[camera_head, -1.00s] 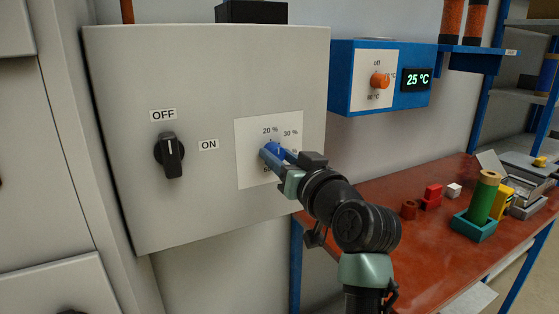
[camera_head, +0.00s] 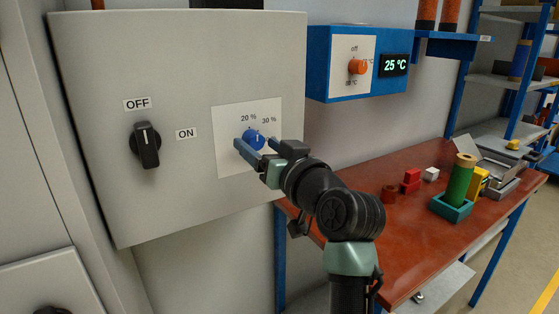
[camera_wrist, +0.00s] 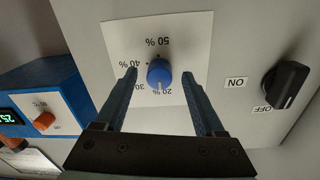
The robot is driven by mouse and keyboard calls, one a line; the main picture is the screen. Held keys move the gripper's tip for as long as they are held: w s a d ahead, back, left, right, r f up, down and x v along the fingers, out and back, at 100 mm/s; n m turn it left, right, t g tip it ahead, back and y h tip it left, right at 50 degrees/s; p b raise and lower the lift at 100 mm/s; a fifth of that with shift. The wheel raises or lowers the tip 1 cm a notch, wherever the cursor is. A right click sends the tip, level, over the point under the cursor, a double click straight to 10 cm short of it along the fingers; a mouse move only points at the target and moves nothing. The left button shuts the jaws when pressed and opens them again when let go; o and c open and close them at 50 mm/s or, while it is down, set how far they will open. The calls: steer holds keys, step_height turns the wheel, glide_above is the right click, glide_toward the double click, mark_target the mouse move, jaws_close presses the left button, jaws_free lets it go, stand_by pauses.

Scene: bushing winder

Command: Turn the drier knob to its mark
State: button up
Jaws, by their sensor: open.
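A blue round knob (camera_head: 253,139) sits on a white dial plate with percent marks, on the grey cabinet's front. It also shows in the wrist view (camera_wrist: 160,73), between my two fingers. My gripper (camera_wrist: 159,73) is open, with a gap on both sides of this knob. In the head view my gripper (camera_head: 256,142) covers the plate's lower part. An orange knob (camera_head: 357,67) sits on a blue box (camera_head: 318,64) whose display reads 25 °C. It also shows in the wrist view (camera_wrist: 44,121). No label shows which knob is the drier's.
A black switch (camera_head: 145,145) between OFF and ON labels is left of the dial plate. A red-brown table (camera_head: 400,240) at right holds small blocks and a green cylinder (camera_head: 460,180) in a teal holder. A shelf with orange-filled tubes is above.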

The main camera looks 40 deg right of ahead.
steer(key=b+v, duration=0.1)
steer(key=v, duration=1.1)
steer(key=w+a+r+n+t+p, duration=0.1)
steer(key=w+a+r+t+p, duration=0.15)
steer(key=a+r, duration=0.5)
steer(key=w+a+r+n+t+p, duration=0.1)
steer(key=w+a+r+p, duration=0.2)
steer(key=a+r, duration=0.45)
steer(key=s+a+r+n+t+y+p, duration=0.1)
steer(key=s+a+r+t+y+p, duration=0.1)
steer(key=a+r, duration=0.6)
steer(key=s+a+r+n+t+y+p, duration=0.2)
steer(key=s+a+r+t, duration=0.2)
steer(key=a+r, duration=0.4)
steer(key=shift+s+a+y+p, duration=0.3)
steer(key=shift+s+a, duration=0.3)
steer(key=shift+r+t, duration=0.1)
steer(key=shift+t, duration=0.15)
